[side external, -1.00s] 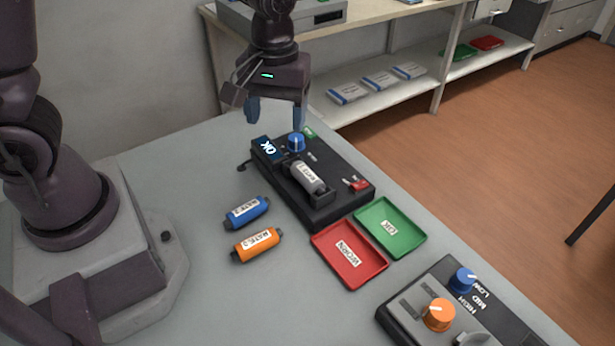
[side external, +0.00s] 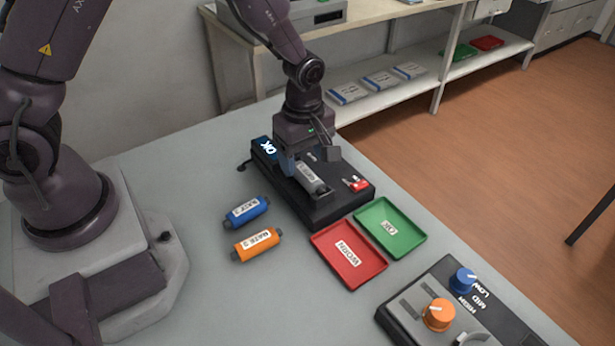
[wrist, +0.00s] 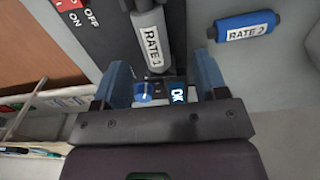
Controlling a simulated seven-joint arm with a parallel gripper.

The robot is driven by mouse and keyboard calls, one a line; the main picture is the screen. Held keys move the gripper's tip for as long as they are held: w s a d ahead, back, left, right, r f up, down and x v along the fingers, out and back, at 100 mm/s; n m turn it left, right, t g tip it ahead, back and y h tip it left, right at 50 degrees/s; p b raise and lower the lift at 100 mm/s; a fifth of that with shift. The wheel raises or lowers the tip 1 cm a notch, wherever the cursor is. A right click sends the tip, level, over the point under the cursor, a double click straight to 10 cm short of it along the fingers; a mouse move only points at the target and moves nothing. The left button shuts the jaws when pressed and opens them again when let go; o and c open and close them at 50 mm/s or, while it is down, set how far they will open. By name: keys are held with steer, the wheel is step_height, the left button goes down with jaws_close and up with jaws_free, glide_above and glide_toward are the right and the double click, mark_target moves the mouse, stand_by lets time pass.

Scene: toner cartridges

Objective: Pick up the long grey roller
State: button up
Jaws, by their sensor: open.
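The long grey roller (side external: 308,177), with a white label, lies in the cradle of the black tester (side external: 327,207). In the wrist view the roller (wrist: 152,37) shows at the top with its label reading RATE 1. My gripper (side external: 293,167) is over the tester at the roller's rear end, and part of it hides that end in the side view. In the wrist view its two blue fingers (wrist: 160,75) are apart, one on each side of the roller's line. They hold nothing.
A blue roller (side external: 246,212) and an orange roller (side external: 257,245) lie left of the tester. A red WORN tray (side external: 371,277) and a green OK tray (side external: 411,230) sit in front. A black box with knobs (side external: 408,317) stands front right. The tester's display (side external: 266,148) reads OK.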

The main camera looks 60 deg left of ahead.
mark_target(308, 172)
steer(key=shift+w+f, duration=0.2)
steer(key=shift+f, duration=1.15)
steer(key=shift+w+f, duration=0.2)
steer(key=shift+f, duration=1.1)
steer(key=c, duration=1.1)
steer(key=shift+r, duration=0.1)
